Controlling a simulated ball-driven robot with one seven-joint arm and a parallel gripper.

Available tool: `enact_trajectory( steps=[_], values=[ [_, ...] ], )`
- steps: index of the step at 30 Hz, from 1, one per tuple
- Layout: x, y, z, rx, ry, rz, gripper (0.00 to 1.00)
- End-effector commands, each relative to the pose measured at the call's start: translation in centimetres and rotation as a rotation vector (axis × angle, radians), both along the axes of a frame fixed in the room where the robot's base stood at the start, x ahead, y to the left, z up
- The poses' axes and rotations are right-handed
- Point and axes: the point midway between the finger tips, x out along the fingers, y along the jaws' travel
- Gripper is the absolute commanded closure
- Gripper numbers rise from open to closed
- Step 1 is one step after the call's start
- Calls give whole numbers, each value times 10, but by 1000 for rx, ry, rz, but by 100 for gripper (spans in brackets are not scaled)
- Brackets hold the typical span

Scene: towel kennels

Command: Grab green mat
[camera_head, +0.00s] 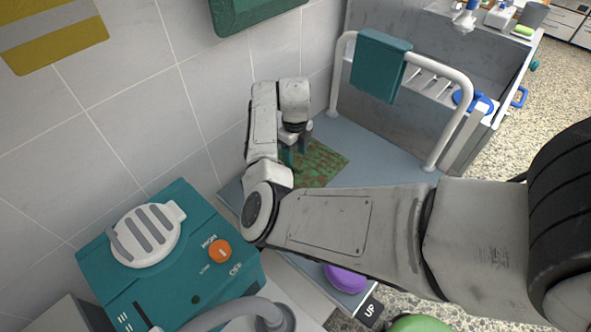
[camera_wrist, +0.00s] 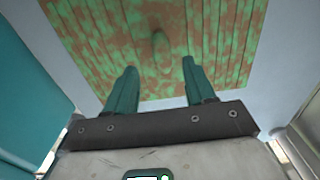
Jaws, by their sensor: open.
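The green mat (camera_head: 322,160) is mottled green and brown with a ribbed surface. It lies on a grey-blue platform beside the tiled wall in the head view, partly hidden by my arm. It fills the upper middle of the wrist view (camera_wrist: 203,38), with a small raised green lump near its centre. My gripper (camera_head: 294,156) is over the mat's left part in the head view. In the wrist view my gripper (camera_wrist: 158,68) has its two teal fingers apart, with nothing between them, pointing at the mat's near part. I cannot tell whether the fingertips touch the mat.
A white rail (camera_head: 468,95) with a teal towel (camera_head: 379,64) stands behind the platform (camera_head: 385,165), beside a grey tub. A teal machine (camera_head: 180,262) stands at the lower left. A purple object (camera_head: 345,279) lies near the platform's front edge. The platform right of the mat is clear.

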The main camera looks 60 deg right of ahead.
Motion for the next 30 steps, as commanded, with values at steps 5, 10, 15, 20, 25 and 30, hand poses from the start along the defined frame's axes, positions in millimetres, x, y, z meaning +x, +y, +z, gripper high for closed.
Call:
enact_trajectory(
  steps=[5,10,15,20,25,30],
  values=[
    [-2,-1,-15,2,3,-1,46],
    [-2,-2,-41,3,2,0,46],
    [-2,-3,-53,1,0,-1,46],
    [-2,-3,-54,0,-1,-1,46],
    [-2,-3,-53,0,0,-1,56],
    [-2,-3,-53,0,0,-1,73]
  ],
)
